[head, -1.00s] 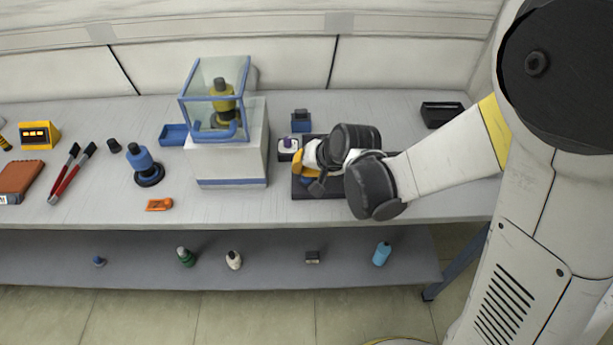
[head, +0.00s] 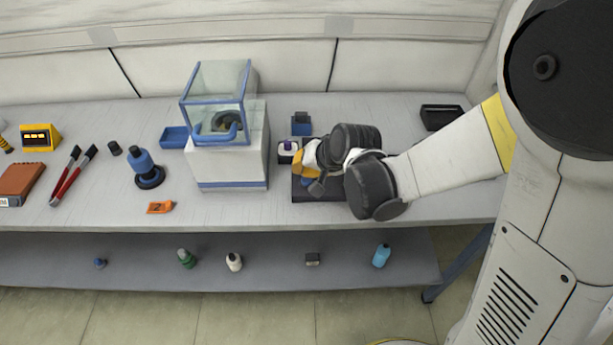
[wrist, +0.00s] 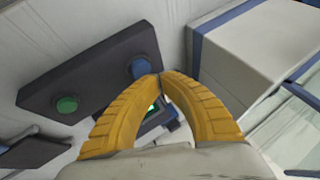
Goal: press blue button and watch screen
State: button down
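A dark control panel (wrist: 95,75) lies on the bench, with a blue button (wrist: 140,67) at one end and a green button (wrist: 66,104) at the other. My gripper (wrist: 160,76) has its two yellow fingers with tips together and nothing visible between the tips. The fingertips are right beside the blue button; I cannot tell whether they touch it. In the head view my gripper (head: 299,171) is over the panel (head: 318,195) and hides most of it. A small lit green display (wrist: 153,108) shows partly between the fingers; its content is unreadable.
A white box with a glass case (head: 217,90) on top stands left of my gripper. A small blue-and-dark device (head: 301,123) and a white item with a purple top (head: 287,147) are behind the gripper. A black tray (head: 441,117) lies back right. Bottles stand on the lower shelf (head: 335,275).

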aim_at(303, 177)
jog(key=shift+r, duration=0.2)
notch_tip(303, 177, up, 5)
jog(key=p, duration=0.4)
dwell(0.3)
jog(key=shift+d, duration=0.1)
dwell(0.6)
jog(key=s+d+r+n+h, duration=0.1)
jog(key=s+d+r+h, duration=0.1)
jog(key=s+d+r, duration=0.4)
jog(key=s+d+r+n+t+h, duration=0.1)
jog(key=s+d+r+h, duration=0.1)
jog(key=s+d+r, duration=0.4)
jog(key=s+d, duration=0.4)
jog(key=s, duration=0.2)
jog(key=shift+s, duration=0.25)
jog(key=shift+d, duration=0.1)
dwell(0.9)
